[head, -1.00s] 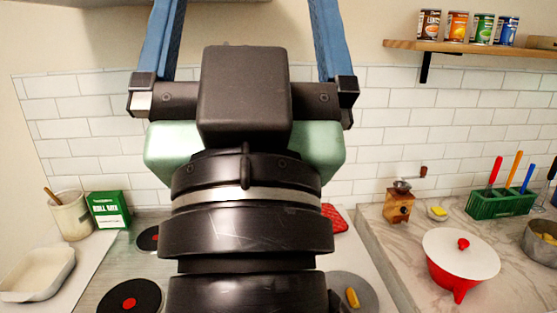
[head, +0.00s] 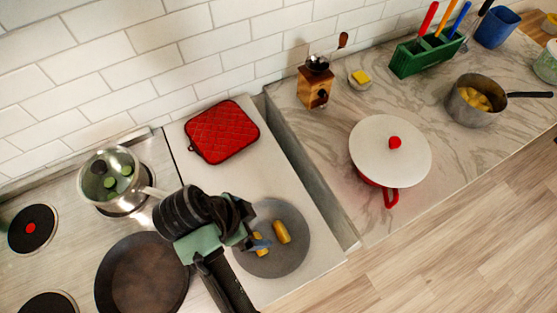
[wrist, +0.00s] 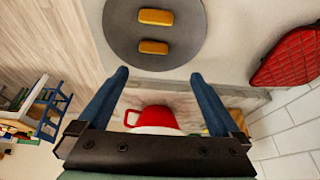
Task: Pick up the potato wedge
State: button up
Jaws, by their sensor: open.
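Two yellow-brown potato wedges lie on a round grey plate (head: 290,262). One potato wedge (head: 281,232) lies clear to the right in the head view; the other wedge (head: 261,244) is partly covered by my gripper's blue fingers. In the wrist view the wedges (wrist: 155,17) and (wrist: 153,47) lie one above the other on the plate (wrist: 125,30), beyond the fingertips. My gripper (wrist: 159,75) is open with nothing between its fingers. In the head view my gripper (head: 257,242) hangs over the plate's left part; its exact height is hard to tell.
A red quilted mat (head: 222,131) lies behind the plate. A lidded pot (head: 112,178) and a dark pan (head: 142,275) stand at the left. A white-lidded red pot (head: 390,150), coffee grinder (head: 315,82) and saucepan with yellow pieces (head: 478,98) stand on the right counter.

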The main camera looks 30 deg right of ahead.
jog(key=p, duration=0.1)
send_near(280, 232)
jog(key=x, duration=0.3)
jog(key=shift+a, duration=0.15)
jog(key=shift+p+x, duration=1.05)
jog(key=shift+x, duration=1.8)
jog(key=shift+c, duration=0.3)
jog(key=shift+r, duration=0.1)
jog(key=c, duration=1.2)
